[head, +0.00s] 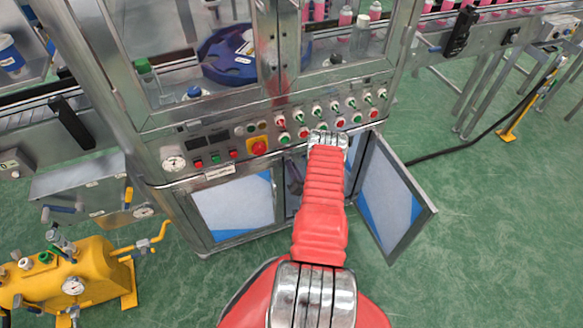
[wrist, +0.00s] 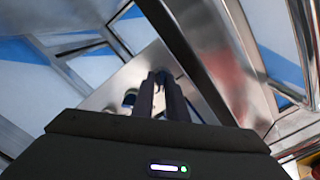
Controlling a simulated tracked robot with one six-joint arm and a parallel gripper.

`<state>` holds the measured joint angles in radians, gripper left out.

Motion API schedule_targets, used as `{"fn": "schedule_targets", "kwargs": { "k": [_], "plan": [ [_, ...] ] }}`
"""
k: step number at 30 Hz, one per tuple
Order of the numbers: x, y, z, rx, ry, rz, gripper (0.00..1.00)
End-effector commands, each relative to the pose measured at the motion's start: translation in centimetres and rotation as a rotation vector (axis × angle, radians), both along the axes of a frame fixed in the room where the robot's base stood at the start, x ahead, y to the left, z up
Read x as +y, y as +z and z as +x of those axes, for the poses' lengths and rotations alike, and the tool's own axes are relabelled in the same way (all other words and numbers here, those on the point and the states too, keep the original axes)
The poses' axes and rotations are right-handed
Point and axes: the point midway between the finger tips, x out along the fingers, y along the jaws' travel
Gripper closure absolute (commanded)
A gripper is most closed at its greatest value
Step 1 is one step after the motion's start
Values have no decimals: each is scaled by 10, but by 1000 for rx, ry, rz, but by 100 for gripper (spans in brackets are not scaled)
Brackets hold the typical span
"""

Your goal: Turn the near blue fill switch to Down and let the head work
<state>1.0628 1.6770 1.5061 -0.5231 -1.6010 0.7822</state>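The machine's control panel (head: 235,140) runs across the front below the glass windows, with rows of green, red and white knobs. I cannot pick out the near blue fill switch by name. My arm reaches to the cabinet below the panel, and its end is mostly hidden behind the red links in the head view. In the wrist view my gripper (wrist: 160,76) has two dark fingers close together, tips against or just before a metal plate (wrist: 112,92). A small bluish patch shows by the tips; whether it is the switch or is held is unclear.
A cabinet door (head: 390,195) stands open to the right of my arm; a panelled door (head: 235,207) is on the left. A red stop button (head: 258,147) and a gauge (head: 174,163) are on the panel. A yellow tank (head: 70,275) stands at lower left.

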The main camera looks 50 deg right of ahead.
Motion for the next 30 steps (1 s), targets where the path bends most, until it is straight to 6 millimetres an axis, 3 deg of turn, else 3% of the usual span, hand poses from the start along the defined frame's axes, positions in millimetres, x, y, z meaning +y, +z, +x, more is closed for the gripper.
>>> {"fn": "schedule_targets", "kwargs": {
  "k": [6, 17, 23, 30],
  "plan": [
    [0, 1, 1, -1, 2, -2, 74],
    [2, 1, -3, -3, 3, -4, 74],
    [14, 1, -22, -2, 1, -1, 74],
    [34, 0, -58, -2, 1, -1, 74]
  ]
}}
